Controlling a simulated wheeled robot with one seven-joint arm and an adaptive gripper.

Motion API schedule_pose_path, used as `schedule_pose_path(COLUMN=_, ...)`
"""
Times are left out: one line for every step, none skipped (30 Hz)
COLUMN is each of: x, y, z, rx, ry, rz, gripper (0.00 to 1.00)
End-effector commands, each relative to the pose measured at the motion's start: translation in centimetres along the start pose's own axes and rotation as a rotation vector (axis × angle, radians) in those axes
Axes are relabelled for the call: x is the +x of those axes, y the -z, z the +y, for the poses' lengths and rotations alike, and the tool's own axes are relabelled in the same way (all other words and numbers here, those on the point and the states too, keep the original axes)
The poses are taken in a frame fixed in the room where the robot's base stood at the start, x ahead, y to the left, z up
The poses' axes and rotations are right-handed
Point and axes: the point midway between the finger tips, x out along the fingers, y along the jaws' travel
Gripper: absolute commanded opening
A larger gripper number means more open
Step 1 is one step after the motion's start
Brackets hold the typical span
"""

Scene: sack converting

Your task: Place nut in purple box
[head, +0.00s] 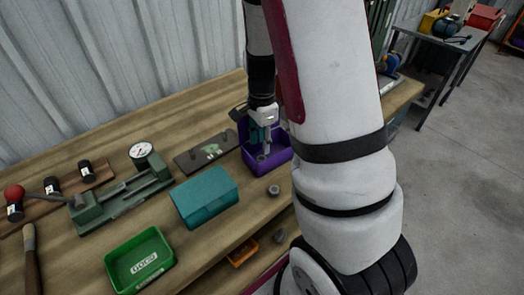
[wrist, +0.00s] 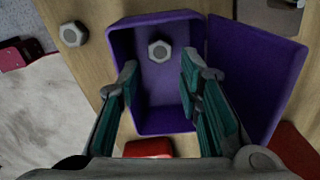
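The purple box (head: 278,167) stands on the workbench with its lid open; in the wrist view the box (wrist: 120,45) shows its inside and the lid (wrist: 258,75) folded out to the right. A grey hex nut (wrist: 160,51) lies inside the box, near one end of its floor. A second nut (head: 273,190) lies on the bench just in front of the box; it also shows in the wrist view (wrist: 73,34). My gripper (head: 263,146) points down over the box. In the wrist view its fingers (wrist: 160,78) are spread apart with nothing between them.
A teal box (head: 205,198) stands left of the purple box, with a green bin (head: 140,262) in front. A green vise-like fixture (head: 120,197) with a gauge and a dark plate (head: 207,152) lie farther left and behind. An orange bin (head: 242,252) sits below the bench edge.

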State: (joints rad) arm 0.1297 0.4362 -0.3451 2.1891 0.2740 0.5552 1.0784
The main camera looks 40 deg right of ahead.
Motion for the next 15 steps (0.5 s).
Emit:
schedule_pose_path(x=-1.3, y=-0.1, z=-0.1, rx=-0.003, ry=0.006, rz=0.0, gripper=0.33)
schedule_pose_path(x=-1.9, y=-0.1, z=-0.1, rx=-0.003, ry=0.006, rz=0.001, gripper=0.33)
schedule_pose_path(x=-2.6, y=0.0, z=-0.1, rx=-0.002, ry=0.005, rz=0.0, gripper=0.33)
schedule_pose_path(x=-3.1, y=0.0, z=-0.1, rx=-0.002, ry=0.006, rz=0.0, gripper=0.33)
schedule_pose_path(x=-3.6, y=-0.1, z=-0.1, rx=-0.002, ry=0.004, rz=-0.001, gripper=0.33)
schedule_pose_path(x=-4.2, y=0.0, z=-0.1, rx=-0.002, ry=0.004, rz=0.0, gripper=0.33)
schedule_pose_path(x=-4.6, y=0.0, z=-0.1, rx=-0.002, ry=0.003, rz=0.0, gripper=0.33)
schedule_pose_path(x=-5.0, y=0.0, z=-0.1, rx=-0.001, ry=0.002, rz=0.0, gripper=0.33)
schedule_pose_path(x=-5.4, y=0.0, z=-0.1, rx=-0.001, ry=0.003, rz=0.0, gripper=0.33)
schedule_pose_path(x=-5.6, y=0.0, z=-0.1, rx=0.0, ry=0.003, rz=-0.001, gripper=0.33)
schedule_pose_path(x=-5.8, y=0.0, z=-0.1, rx=0.0, ry=0.002, rz=-0.001, gripper=0.33)
schedule_pose_path(x=-6.1, y=-0.1, z=-0.1, rx=-0.002, ry=0.002, rz=-0.001, gripper=0.33)
schedule_pose_path(x=-6.3, y=-0.1, z=0.0, rx=-0.005, ry=0.003, rz=-0.002, gripper=0.33)
schedule_pose_path(x=-6.5, y=-0.2, z=0.0, rx=-0.012, ry=0.005, rz=-0.003, gripper=0.33)
schedule_pose_path(x=-6.9, y=-0.4, z=0.1, rx=-0.028, ry=0.01, rz=-0.006, gripper=0.33)
